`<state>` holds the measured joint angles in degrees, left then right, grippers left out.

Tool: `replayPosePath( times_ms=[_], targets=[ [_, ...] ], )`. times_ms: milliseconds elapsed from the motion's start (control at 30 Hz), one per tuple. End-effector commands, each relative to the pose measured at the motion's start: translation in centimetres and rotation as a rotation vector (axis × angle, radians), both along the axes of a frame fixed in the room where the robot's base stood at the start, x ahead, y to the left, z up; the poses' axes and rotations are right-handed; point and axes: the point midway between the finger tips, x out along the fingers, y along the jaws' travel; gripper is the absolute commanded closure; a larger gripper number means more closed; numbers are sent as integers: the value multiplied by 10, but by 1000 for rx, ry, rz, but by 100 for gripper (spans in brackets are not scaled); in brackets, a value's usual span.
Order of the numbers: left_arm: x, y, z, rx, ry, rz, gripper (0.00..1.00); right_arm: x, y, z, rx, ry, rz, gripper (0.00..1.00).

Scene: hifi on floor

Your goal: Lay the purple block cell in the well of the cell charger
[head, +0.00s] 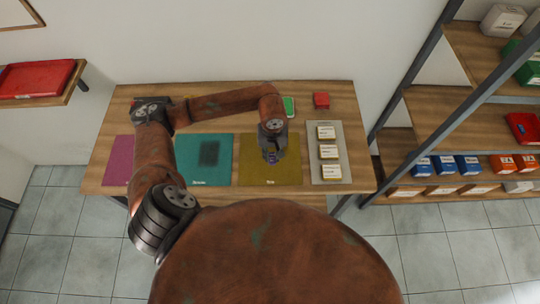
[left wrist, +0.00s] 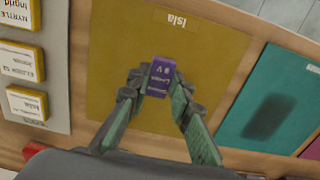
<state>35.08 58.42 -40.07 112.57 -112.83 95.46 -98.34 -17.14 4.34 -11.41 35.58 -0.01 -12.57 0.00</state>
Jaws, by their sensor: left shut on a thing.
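The purple block cell (left wrist: 160,78) is held between the fingertips of my left gripper (left wrist: 158,88), with a printed label facing the wrist camera. In the head view my left gripper (head: 270,155) hangs over the yellow mat (head: 287,172), and only a bit of purple shows at its tips. The wrist view shows the yellow mat (left wrist: 110,80) behind the cell; the height above it is hard to judge. I cannot make out the cell charger or its well for certain. A green and white item (head: 289,106) behind my arm is partly hidden. My right gripper is not in view.
A teal mat (head: 190,172) with a dark patch and a magenta mat (head: 118,160) lie left. A grey tray (head: 330,178) with yellow-edged labelled blocks lies right. A red block (head: 321,100) sits behind it. A shelf rack (head: 425,105) with boxes stands right of the table.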

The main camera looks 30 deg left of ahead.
Motion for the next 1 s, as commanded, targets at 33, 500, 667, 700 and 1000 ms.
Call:
replayPosePath(
  times_ms=[33,500,667,700,1000],
  targets=[
    [3,4,-5,0,1,3,100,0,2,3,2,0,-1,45],
    [13,17,-50,-2,3,1,100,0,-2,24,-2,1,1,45],
    [14,17,-57,0,-1,-2,100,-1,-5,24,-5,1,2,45],
    [14,17,-57,0,-1,-2,100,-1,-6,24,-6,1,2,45],
    [14,17,-60,1,-2,-1,79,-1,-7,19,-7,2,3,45]
  ],
)
